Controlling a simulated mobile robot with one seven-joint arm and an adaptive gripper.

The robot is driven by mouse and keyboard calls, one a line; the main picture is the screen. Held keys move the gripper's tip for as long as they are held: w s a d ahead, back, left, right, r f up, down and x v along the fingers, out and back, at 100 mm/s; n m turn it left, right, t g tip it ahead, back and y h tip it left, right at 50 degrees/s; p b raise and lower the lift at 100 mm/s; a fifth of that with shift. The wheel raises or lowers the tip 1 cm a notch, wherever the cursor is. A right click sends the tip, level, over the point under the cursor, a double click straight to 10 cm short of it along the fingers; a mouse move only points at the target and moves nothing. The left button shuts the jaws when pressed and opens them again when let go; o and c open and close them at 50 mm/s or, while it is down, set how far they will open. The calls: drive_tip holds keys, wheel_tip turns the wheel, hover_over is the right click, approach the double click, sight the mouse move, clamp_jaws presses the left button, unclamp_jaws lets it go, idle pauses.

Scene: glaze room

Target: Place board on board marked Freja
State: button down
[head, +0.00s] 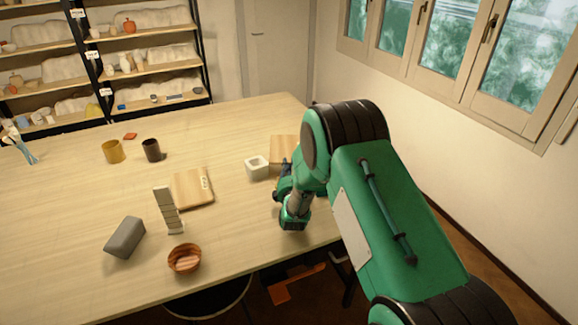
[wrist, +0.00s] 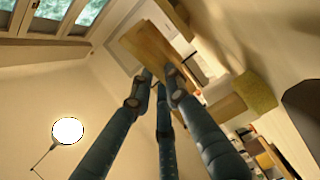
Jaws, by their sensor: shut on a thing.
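A light wooden board (head: 192,189) lies flat near the middle of the table. It has a small pale label at its right edge, too small to read. My gripper (head: 286,172) is over the right part of the table, largely hidden by my own arm in the head view. It is shut on a second wooden board (head: 284,148), which shows just beyond it. In the wrist view, the held board (wrist: 150,45) sits at the fingertips of my gripper (wrist: 160,80). Whether it touches the table is unclear.
A white square dish (head: 257,168) stands between the boards, close to the held one. A grey stepped piece (head: 167,212) stands upright beside the labelled board. A grey block (head: 125,238), brown bowl (head: 185,259), mustard cup (head: 112,151) and dark cup (head: 152,150) stand around.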

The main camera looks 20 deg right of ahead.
drive_tip(key=shift+s+f, duration=0.1)
drive_tip(key=shift+f, duration=0.25)
drive_tip(key=c, duration=1.8)
unclamp_jaws()
drive_tip(key=shift+f, duration=0.1)
drive_tip(key=shift+o, duration=0.6)
drive_tip(key=shift+s+f, duration=0.1)
drive_tip(key=shift+f, duration=0.1)
drive_tip(key=shift+r+p, duration=0.35)
drive_tip(key=shift+r, duration=0.15)
drive_tip(key=v, duration=0.4)
drive_tip(key=p+v, duration=0.1)
drive_tip(key=v, duration=0.6)
drive_tip(key=shift+s+a+r+p, duration=0.15)
drive_tip(key=shift+s+r+p, duration=0.15)
drive_tip(key=shift+r+p, duration=0.1)
